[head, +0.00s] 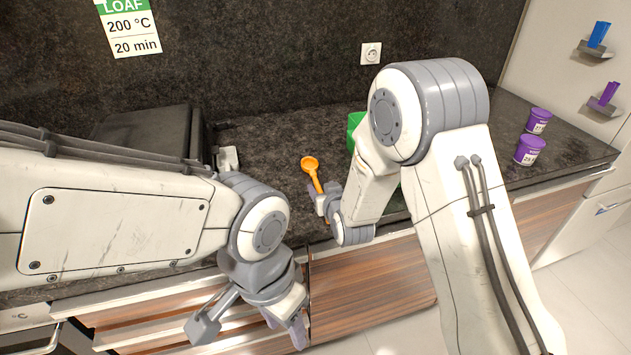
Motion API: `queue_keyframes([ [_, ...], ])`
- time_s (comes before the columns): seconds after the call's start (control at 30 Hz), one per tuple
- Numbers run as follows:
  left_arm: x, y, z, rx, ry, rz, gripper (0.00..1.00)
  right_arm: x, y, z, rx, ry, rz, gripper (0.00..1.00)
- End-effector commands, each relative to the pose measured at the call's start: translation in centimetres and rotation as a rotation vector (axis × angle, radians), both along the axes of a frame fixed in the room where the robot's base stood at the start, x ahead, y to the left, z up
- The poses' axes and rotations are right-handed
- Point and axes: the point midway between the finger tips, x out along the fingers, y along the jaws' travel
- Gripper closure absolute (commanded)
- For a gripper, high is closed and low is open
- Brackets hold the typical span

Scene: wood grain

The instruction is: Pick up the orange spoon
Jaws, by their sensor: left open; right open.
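The orange spoon (311,167) lies on the dark countertop, its round bowl toward the back and its handle pointing toward the front edge. My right gripper (323,199) is at the handle's lower end with its jaws open; the handle's end is partly hidden by the fingers, and I cannot tell whether they touch it. My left gripper (251,329) is open and empty, low in front of the wooden drawer fronts.
A green object (354,130) stands behind my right arm, mostly hidden. Two purple tubs (529,150) (539,120) stand at the right. A dark box-like appliance (150,135) is at the left. The countertop (260,150) around the spoon's bowl is clear.

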Motion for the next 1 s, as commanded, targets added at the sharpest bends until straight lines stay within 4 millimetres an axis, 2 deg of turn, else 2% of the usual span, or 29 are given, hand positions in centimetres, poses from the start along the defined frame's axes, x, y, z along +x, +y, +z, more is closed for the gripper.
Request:
queue_keyframes([
  [0.13,0.0,0.0,1.1,0.000,0.000,0.000,0.50,1.9,0.6,-0.8,-0.001,0.003,0.000,0.43],
  [0.3,0.0,0.0,1.3,0.000,0.000,0.000,0.50,3.6,1.1,-1.7,-0.001,0.002,0.000,0.43],
  [0.57,0.0,0.0,1.3,0.000,0.000,0.000,0.50,3.9,1.2,-1.9,-0.001,0.002,0.001,0.43],
  [0.6,0.0,0.0,1.3,0.000,0.000,0.000,0.50,3.9,1.2,-1.9,0.000,0.002,0.001,0.46],
  [0.73,0.0,0.0,1.3,0.000,0.000,0.000,0.50,3.9,1.2,-1.9,0.000,0.001,0.001,0.96],
  [0.77,0.0,0.0,1.3,0.000,0.000,0.000,0.50,3.9,1.2,-1.9,0.000,0.001,0.001,1.00],
  [1.0,0.0,0.0,1.3,0.000,0.000,0.000,0.50,3.9,1.2,-1.8,0.000,0.001,0.001,1.00],
])
